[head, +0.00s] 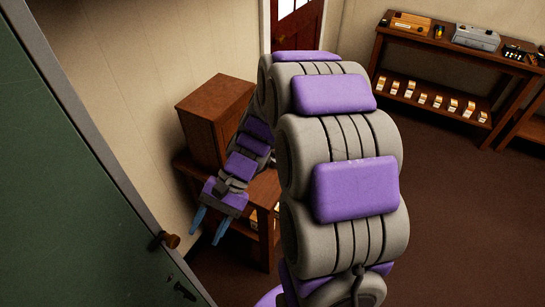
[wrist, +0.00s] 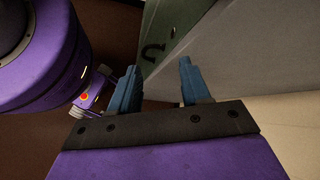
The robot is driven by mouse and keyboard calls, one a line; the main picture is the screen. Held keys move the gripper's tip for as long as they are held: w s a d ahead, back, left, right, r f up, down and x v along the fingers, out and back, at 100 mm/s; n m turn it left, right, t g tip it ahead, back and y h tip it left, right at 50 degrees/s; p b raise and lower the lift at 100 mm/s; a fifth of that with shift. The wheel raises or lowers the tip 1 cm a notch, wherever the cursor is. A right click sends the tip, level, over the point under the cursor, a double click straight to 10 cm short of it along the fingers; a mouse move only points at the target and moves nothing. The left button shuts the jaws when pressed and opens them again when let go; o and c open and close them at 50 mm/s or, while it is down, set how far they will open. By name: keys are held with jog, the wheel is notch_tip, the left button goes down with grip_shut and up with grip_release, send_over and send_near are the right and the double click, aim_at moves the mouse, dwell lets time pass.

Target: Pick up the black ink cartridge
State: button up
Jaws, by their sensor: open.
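My gripper (head: 208,228) is at the left of the head view, with its blue fingers apart and nothing between them. It hangs in front of a small wooden table, near the green door. In the wrist view my gripper (wrist: 156,86) is also open and empty, with the green door beyond the fingertips. I cannot make out the black ink cartridge for certain in either view. Small dark items (head: 514,52) lie on the far shelf table, too small to identify.
The green door (head: 75,190) with a round knob (head: 171,240) fills the left. A wooden cabinet (head: 205,125) stands on the small table (head: 262,205), partly behind my arm. The long shelf table (head: 455,48) holds devices and several small boxes below. The brown floor (head: 455,220) at right is clear.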

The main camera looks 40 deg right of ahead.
jog(key=w+d+f+m+t+y+p, duration=0.1)
jog(key=w+d+f+m+t+y, duration=0.25)
jog(key=w+d+m, duration=0.45)
jog(key=m+t+h+p, duration=0.3)
jog(key=m+t+h, duration=0.7)
jog(key=m+t, duration=0.7)
send_near(273, 153)
jog(key=shift+g, duration=0.25)
jog(key=w, duration=0.1)
jog(key=w+b, duration=0.1)
jog(key=w, duration=0.3)
jog(key=shift+w+a+f+b, duration=0.15)
jog(key=shift+w+a+b, duration=0.1)
jog(key=shift+a+b, duration=0.1)
jog(key=shift+w+a+f+b, duration=0.1)
jog(key=shift+w+b, duration=0.2)
jog(key=shift+w, duration=0.8)
jog(key=shift+w+f+b, duration=0.1)
jog(key=shift+w+b, duration=0.2)
jog(key=shift+w, duration=0.75)
jog(key=shift+w+a+r, duration=0.1)
jog(key=shift+w+a, duration=0.05)
jog(key=shift+w, duration=0.3)
